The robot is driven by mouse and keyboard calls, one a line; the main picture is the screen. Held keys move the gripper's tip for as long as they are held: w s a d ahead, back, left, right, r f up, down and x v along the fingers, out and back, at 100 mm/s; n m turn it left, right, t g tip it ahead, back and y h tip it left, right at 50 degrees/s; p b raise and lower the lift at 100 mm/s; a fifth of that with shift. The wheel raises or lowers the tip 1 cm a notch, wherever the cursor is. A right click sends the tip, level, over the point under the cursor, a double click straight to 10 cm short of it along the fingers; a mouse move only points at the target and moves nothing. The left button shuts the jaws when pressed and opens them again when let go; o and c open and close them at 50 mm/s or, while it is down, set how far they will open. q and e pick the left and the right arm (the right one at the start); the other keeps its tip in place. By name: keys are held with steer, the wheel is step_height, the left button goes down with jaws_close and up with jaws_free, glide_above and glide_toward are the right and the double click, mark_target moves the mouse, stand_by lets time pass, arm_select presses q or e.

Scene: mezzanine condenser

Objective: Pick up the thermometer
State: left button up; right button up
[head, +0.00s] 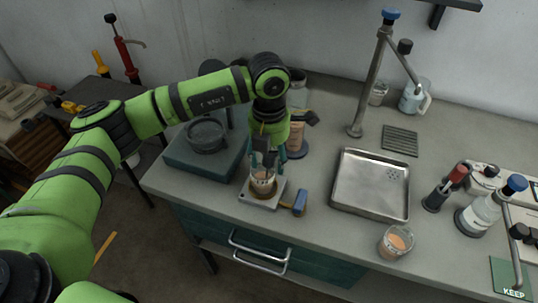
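My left gripper (265,167) points down over a small glass beaker (262,183) with brownish contents. The beaker stands on a pale square plate (273,199) near the front edge of the counter. The fingertips are at or just above the beaker's rim. I cannot make out a thermometer; the gripper and wrist cover the space above the beaker. I cannot tell whether the fingers are open or hold something. My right gripper is not in view.
A blue-ended item (300,203) lies right of the plate. A dark teal box with a round bowl (206,135) stands left, and an orange-brown container (297,135) behind. A metal tray (371,205) and a glass with orange contents (396,242) are to the right.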

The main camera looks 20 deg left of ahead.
arm_select(q)
steer(key=shift+s+f, duration=0.15)
steer(key=shift+s, duration=0.05)
steer(key=c, duration=1)
steer(key=shift+c, duration=0.2)
